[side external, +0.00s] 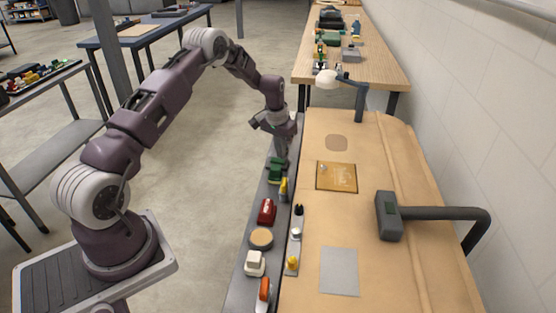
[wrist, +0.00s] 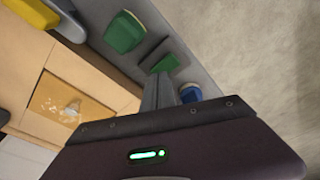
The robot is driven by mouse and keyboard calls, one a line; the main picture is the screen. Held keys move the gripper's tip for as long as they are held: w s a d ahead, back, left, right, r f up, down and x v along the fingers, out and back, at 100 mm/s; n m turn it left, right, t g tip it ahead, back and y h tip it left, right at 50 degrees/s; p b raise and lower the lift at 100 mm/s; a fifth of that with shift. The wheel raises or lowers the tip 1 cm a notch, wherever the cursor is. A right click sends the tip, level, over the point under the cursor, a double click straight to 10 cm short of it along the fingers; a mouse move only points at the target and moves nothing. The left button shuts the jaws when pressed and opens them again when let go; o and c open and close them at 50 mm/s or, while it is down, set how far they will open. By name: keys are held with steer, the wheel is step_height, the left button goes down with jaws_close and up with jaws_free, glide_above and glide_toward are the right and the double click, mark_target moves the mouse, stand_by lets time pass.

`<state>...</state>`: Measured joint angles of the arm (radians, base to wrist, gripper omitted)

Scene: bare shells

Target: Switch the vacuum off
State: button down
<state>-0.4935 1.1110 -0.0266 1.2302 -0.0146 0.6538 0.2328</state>
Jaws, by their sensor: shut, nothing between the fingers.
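A dark grey nozzle with a bent pipe (side external: 388,216), perhaps part of the vacuum, stands at the right of the bench. A grey strip (side external: 256,225) along the bench's left edge carries several controls; which one belongs to the vacuum I cannot tell. My gripper (side external: 281,160) is shut and empty above the far part of the strip, pointing down. A green control (side external: 274,174) is just below it. In the wrist view, my fingers (wrist: 160,78) reach close to a green rocker (wrist: 166,60); contact is unclear. A larger green block (wrist: 125,32) and a blue control (wrist: 190,92) are beside it.
A red control (side external: 267,212), a round tan button (side external: 261,238), a white switch (side external: 255,263) and an orange one (side external: 264,289) line the strip nearer the camera. The middle of the bench is mostly clear.

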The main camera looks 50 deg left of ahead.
step_height(320, 180, up, 6)
stand_by(0.5)
step_height(320, 180, up, 10)
glide_above(281, 161)
steer(key=s+d, duration=0.2)
steer(key=d, duration=0.4)
steer(key=s+d+r+m+t, duration=0.1)
steer(key=s+d+r+t, duration=0.1)
steer(key=s+d+r, duration=0.8)
steer(key=s+d+r+m, duration=0.1)
steer(key=s+d+r, duration=0.45)
steer(key=s, duration=0.35)
steer(key=s+d+f+m+t, duration=0.1)
steer(key=s+d+f, duration=0.1)
steer(key=s, duration=1.3)
steer(key=shift+d+t, duration=0.4)
steer(key=shift+d, duration=0.25)
